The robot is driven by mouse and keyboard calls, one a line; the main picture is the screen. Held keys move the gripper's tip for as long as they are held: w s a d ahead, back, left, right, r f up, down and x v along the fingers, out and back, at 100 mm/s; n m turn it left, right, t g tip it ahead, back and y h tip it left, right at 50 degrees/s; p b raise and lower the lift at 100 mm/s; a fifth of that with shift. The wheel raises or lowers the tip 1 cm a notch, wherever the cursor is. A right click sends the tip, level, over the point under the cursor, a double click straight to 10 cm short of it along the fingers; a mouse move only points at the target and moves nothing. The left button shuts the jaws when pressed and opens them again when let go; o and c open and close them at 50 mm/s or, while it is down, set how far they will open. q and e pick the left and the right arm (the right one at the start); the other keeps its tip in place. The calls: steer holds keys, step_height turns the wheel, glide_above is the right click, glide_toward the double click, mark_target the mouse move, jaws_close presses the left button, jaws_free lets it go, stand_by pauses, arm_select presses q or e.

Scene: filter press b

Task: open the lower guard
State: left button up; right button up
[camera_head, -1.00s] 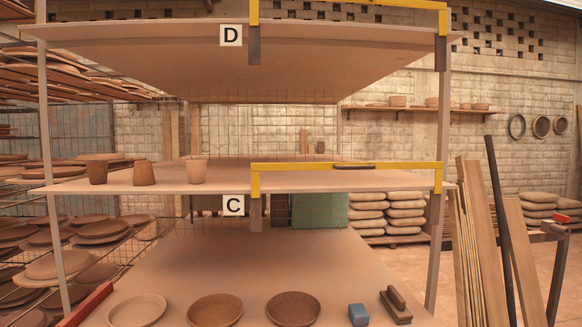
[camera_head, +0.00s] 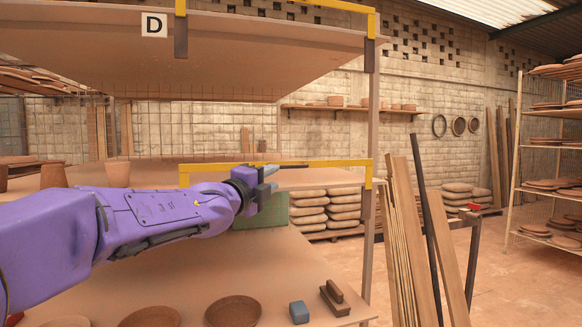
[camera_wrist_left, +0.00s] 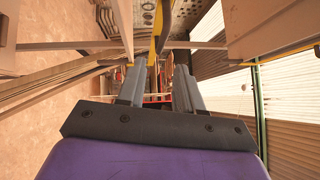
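The lower guard (camera_head: 335,163) is a yellow bar along the front of the middle shelf, with a short drop at each end. It is level across the shelf front. My left gripper (camera_head: 272,179) is in front of the bar's middle, and its wrist and fingers cover part of it. In the left wrist view my left gripper (camera_wrist_left: 160,68) has its two grey fingers apart with nothing clearly held. A yellow strip (camera_wrist_left: 157,28) shows beyond the gap; I cannot tell if the fingers touch it. My right gripper is not in view.
The upper guard (camera_head: 300,4) is on the shelf marked D. Cups (camera_head: 117,173) stand on the middle shelf at left. Bowls (camera_head: 233,311), a blue block (camera_head: 299,312) and a brush-like tool (camera_head: 335,297) lie on the lower shelf. Planks (camera_head: 400,250) lean at right.

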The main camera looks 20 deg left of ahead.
mark_target(289, 167)
arm_select(q)
steer(key=p+x, duration=0.2)
steer(key=x, duration=0.1)
steer(key=p+x, duration=0.1)
steer(key=x, duration=0.2)
steer(key=p+x, duration=0.2)
steer(key=x, duration=0.2)
steer(key=shift+s+r+p, duration=0.1)
steer(key=shift+r+p, duration=0.2)
steer(key=shift+p, duration=0.05)
steer(key=shift+w, duration=0.45)
steer(key=shift+f, duration=0.15)
jaws_close()
